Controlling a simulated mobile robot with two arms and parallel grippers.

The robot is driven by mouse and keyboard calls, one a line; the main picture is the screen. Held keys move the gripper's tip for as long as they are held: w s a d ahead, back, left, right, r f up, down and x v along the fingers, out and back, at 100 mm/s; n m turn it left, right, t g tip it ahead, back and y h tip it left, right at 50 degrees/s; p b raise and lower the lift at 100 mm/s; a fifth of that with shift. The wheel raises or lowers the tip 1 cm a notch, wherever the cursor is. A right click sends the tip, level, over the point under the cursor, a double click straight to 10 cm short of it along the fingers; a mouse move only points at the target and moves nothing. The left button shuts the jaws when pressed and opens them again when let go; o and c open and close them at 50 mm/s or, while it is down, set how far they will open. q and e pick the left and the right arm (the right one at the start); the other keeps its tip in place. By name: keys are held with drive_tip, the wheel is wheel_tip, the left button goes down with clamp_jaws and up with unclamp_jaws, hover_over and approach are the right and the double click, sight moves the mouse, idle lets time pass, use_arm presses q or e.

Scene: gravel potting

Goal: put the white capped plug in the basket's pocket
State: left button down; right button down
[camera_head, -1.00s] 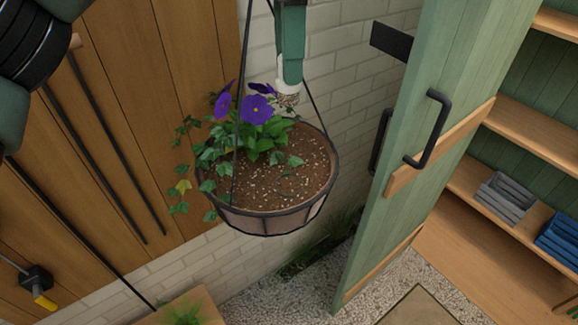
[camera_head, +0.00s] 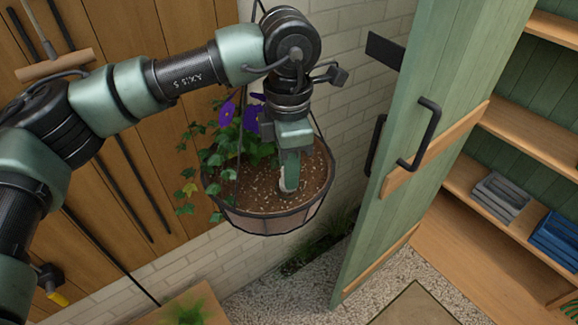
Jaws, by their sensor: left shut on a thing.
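The hanging basket (camera_head: 270,222) is a round, dark-rimmed bowl of brown speckled soil, with purple flowers and ivy at its left. My left gripper (camera_head: 289,186) points down over the soil right of the flowers, its arm reaching in from the left. It is shut on the white capped plug (camera_head: 289,184), of which only a small pale part shows at the fingertips. The plug's lower end is at or close to the soil; I cannot tell whether it is in it. The pocket cannot be made out, and the gripper may cover it. My right gripper is out of view.
A green door (camera_head: 430,100) with a black handle stands open to the right of the basket. Shelves behind it hold a grey crate (camera_head: 502,192) and a blue crate (camera_head: 556,234). Thin hangers rise from the basket rim beside my arm. A brick wall is behind.

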use_arm(q)
drive_tip(key=shift+w+f, duration=0.1)
drive_tip(key=shift+f, duration=0.65)
drive_tip(key=c, duration=1.2)
unclamp_jaws()
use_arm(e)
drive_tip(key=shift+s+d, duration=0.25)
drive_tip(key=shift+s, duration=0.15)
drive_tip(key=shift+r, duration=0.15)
use_arm(q)
drive_tip(key=shift+r, duration=0.3)
wheel_tip(320, 180, up, 11)
drive_tip(key=b, duration=0.3)
drive_tip(key=shift+f, duration=0.2)
drive_tip(key=shift+r+b, duration=0.3)
drive_tip(key=shift+r, duration=0.25)
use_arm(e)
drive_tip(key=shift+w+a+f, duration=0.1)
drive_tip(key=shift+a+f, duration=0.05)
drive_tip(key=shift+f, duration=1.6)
